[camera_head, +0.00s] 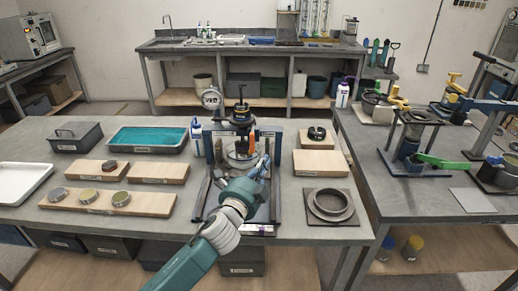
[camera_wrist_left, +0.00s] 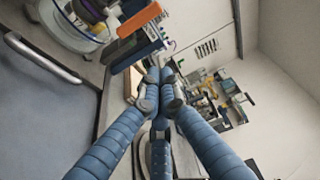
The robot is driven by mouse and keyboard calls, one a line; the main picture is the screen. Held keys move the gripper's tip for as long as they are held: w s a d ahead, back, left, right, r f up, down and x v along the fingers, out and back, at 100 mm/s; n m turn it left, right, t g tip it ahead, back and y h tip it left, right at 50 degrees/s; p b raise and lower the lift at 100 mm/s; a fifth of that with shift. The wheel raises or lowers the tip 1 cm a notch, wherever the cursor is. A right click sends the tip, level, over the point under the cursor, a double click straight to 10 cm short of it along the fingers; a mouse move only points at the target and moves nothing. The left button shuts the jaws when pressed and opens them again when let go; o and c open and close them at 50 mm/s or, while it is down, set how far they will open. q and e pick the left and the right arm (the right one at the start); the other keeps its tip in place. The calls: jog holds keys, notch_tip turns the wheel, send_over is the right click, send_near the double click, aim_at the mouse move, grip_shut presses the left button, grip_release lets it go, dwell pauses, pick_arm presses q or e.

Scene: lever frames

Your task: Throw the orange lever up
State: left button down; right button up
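The orange lever (camera_head: 251,143) is a small upright orange piece on the dark testing device (camera_head: 241,117) at the middle of the front bench. In the left wrist view the orange lever (camera_wrist_left: 139,20) is a flat bar at the top, beyond and left of the fingertips. My left gripper (camera_head: 267,162) is just in front and to the right of the lever. Its blue fingers (camera_wrist_left: 160,77) come together at the tips, with nothing seen between them. A gap shows between fingertips and lever in the wrist view. The lever's lower end is partly hidden in the head view. My right gripper is not in view.
The device stands in a dark frame with posts (camera_head: 279,190). Wooden boards (camera_head: 107,202) and a teal tray (camera_head: 148,140) lie left. A ring on a plate (camera_head: 329,205) lies right. The right bench holds a device with a green handle (camera_head: 442,161).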

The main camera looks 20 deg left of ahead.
aim_at(251, 136)
pick_arm(q)
jog(key=w+a+p, duration=0.2)
jog(key=w+a, duration=0.1)
jog(key=w, duration=0.3)
jog(key=shift+w+a, duration=0.2)
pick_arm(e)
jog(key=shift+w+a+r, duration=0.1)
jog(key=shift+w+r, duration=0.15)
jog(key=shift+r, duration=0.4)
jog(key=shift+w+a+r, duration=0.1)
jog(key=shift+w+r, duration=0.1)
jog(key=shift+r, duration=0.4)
pick_arm(q)
jog(key=shift+a+m+p, duration=0.1)
jog(key=shift+m+p, duration=0.3)
jog(key=shift+p, duration=0.25)
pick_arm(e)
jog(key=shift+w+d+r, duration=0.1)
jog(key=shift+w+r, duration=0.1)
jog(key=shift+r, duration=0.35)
pick_arm(q)
jog(key=shift+a+m+g+p, duration=0.1)
jog(key=shift+m+g+p, duration=0.2)
jog(key=shift+p, duration=0.2)
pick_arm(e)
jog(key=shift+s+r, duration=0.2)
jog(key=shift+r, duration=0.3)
